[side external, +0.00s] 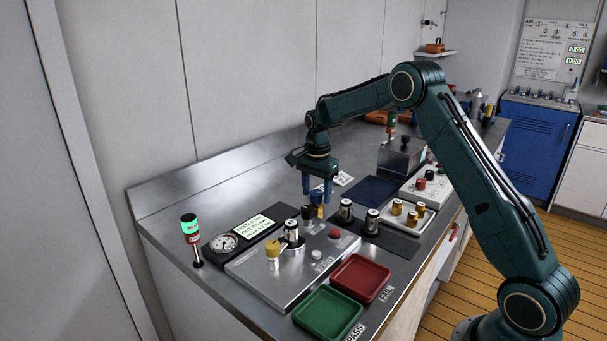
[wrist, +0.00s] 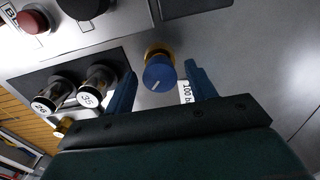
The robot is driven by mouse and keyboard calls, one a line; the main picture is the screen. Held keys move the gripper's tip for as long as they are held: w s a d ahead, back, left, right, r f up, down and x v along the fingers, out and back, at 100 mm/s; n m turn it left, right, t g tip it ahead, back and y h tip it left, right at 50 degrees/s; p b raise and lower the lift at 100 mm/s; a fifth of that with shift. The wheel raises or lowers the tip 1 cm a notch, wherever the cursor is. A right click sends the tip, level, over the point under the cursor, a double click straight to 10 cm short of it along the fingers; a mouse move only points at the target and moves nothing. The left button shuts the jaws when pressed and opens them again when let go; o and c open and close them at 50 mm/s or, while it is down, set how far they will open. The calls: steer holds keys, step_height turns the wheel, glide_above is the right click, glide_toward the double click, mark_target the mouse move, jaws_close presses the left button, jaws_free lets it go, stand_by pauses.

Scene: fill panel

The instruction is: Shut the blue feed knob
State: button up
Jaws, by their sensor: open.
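The blue feed knob (wrist: 158,76) has a white pointer line on its face and a brass collar behind it. In the wrist view it lies between the two blue fingers of my gripper (wrist: 160,72), with gaps on both sides. In the side view my gripper (side external: 317,188) points down over the bench, its fingers apart. The knob (side external: 317,198) shows small there, blue over brass, between and just below the fingertips. No contact is visible. A label (wrist: 187,93), partly hidden by a finger, sits beside the knob.
A metal panel (side external: 270,273) with a red button (side external: 335,234) and a black knob (side external: 308,213) is close by. Canisters (side external: 346,210) stand to the right. A red tray (side external: 358,279) and a green tray (side external: 328,314) lie in front. A gauge (side external: 223,242) and a green-lit lamp (side external: 190,225) stand left.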

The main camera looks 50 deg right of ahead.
steer(key=shift+c, duration=0.5)
steer(key=c, duration=0.9)
